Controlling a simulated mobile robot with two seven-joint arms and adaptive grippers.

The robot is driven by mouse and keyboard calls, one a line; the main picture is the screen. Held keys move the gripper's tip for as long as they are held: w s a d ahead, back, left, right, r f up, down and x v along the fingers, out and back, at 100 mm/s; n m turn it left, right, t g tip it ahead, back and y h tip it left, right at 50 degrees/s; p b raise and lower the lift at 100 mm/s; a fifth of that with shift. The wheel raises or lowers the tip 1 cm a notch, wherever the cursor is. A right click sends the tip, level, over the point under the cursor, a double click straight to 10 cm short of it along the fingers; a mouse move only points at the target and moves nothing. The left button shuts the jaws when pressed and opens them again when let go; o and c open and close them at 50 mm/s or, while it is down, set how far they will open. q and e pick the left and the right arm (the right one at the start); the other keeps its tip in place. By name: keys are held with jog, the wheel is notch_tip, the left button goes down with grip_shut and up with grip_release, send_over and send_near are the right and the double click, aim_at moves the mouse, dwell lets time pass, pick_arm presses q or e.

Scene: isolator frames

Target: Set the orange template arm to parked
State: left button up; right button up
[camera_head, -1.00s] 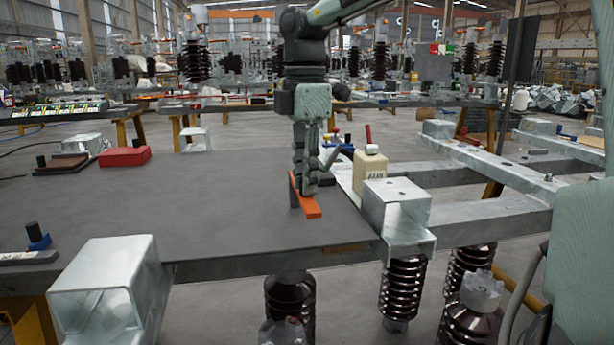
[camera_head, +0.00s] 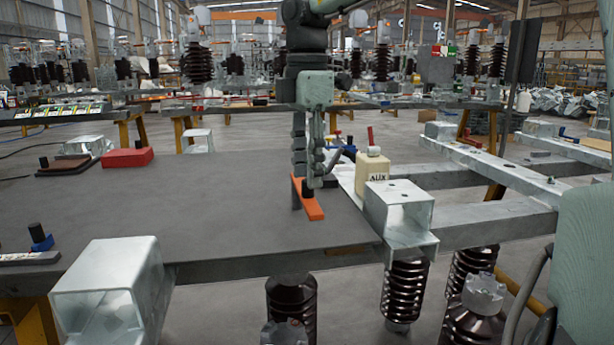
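The orange template arm (camera_head: 314,212) is a flat bar near the front right edge of the dark grey table plate (camera_head: 200,215). It points toward me, slanting slightly right, with a dark knob (camera_head: 308,197) on it. My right gripper (camera_head: 308,180) hangs down from above, right over the arm. Its two fingers stand apart, with a gap between them, and their tips are close to the knob. Whether they touch it is unclear. The far end of the orange arm is partly hidden by the fingers. My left gripper is not in view.
A cream AUX bottle (camera_head: 372,172) with a red top stands right of the gripper, behind a galvanized box section (camera_head: 400,215). Another box section (camera_head: 108,285) is at front left. A red block (camera_head: 127,157) lies far left. The plate's middle is clear.

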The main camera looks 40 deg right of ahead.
notch_tip(320, 180, up, 10)
dwell(0.3)
dwell(0.5)
